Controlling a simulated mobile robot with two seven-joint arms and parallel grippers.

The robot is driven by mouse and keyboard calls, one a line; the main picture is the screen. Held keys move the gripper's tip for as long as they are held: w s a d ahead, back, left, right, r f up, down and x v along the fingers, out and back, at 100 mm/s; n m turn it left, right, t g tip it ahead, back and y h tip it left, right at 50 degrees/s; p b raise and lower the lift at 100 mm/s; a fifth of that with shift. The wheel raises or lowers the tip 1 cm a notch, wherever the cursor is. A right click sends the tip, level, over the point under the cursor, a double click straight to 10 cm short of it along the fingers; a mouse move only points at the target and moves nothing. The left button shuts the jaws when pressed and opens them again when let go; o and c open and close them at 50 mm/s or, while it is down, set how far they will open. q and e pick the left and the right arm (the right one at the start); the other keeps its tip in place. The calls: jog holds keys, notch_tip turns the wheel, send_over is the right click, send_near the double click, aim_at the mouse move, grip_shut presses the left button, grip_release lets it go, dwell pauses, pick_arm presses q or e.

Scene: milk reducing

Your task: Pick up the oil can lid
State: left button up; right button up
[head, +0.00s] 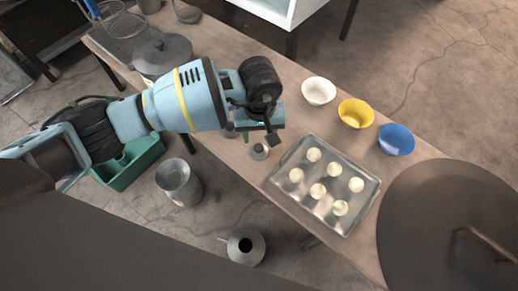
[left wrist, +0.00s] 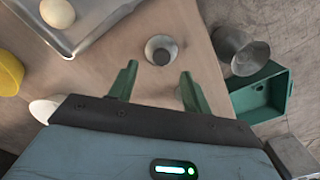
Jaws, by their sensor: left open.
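The oil can lid (head: 259,152) is a small grey metal cone-shaped piece with a dark centre, standing on the wooden table near its edge, left of the baking tray. It also shows in the left wrist view (left wrist: 161,50), beyond and between my fingertips. My left gripper (head: 259,138) is open and empty, above the table close to the lid. Its two green fingers (left wrist: 158,75) are spread apart in the left wrist view. A grey can with a spout and an open dark top (head: 245,248) stands on the floor below the table. My right gripper is not in view.
A metal tray (head: 286,193) with several pale dough balls lies right of the lid. White (head: 318,91), yellow (head: 356,113) and blue (head: 396,139) bowls stand behind it. A lidded pot (head: 162,52) is at the far left. A metal bucket (head: 178,181) and green bin (head: 143,172) are below.

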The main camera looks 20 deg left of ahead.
aim_at(259, 147)
pick_arm(q)
jog(key=shift+f+b, duration=1.2)
jog(key=shift+f, duration=1.4)
jog(key=shift+r, duration=0.1)
jog(key=shift+a, duration=0.1)
jog(key=c, duration=1)
jog(key=shift+c, duration=0.2)
jog(key=shift+r, duration=0.1)
